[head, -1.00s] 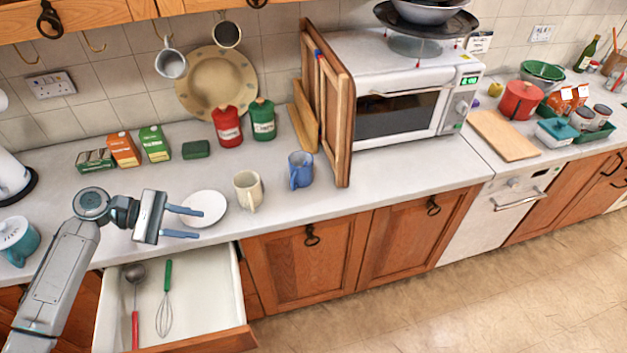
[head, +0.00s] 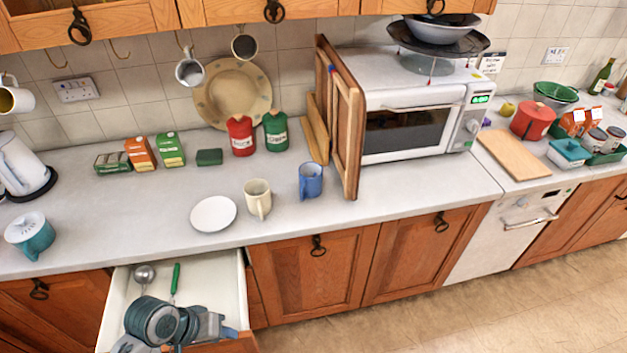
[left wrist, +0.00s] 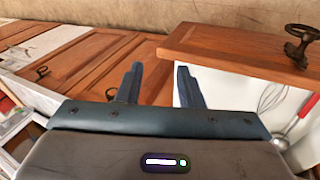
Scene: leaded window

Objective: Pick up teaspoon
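No teaspoon can be made out in either view. The open drawer (head: 205,272) below the counter holds a ladle (head: 145,273) and a green-handled whisk (head: 175,279), both partly hidden by my left arm. My left gripper (head: 222,334) is low by the drawer's front right part, its fingers partly hidden by its own body. In the left wrist view my left gripper (left wrist: 158,72) is open, its fingers apart with nothing between them. There the wooden drawer front (left wrist: 235,62) is on the right, with the whisk (left wrist: 270,98) and a red handle (left wrist: 310,106) beyond. My right gripper is not in view.
On the counter (head: 330,222) stand a white plate (head: 213,214), a cream mug (head: 258,198), a blue mug (head: 310,181) and a teal lidded pot (head: 30,235). A microwave (head: 415,95) is farther right. Closed cabinet doors (head: 315,275) are right of the drawer.

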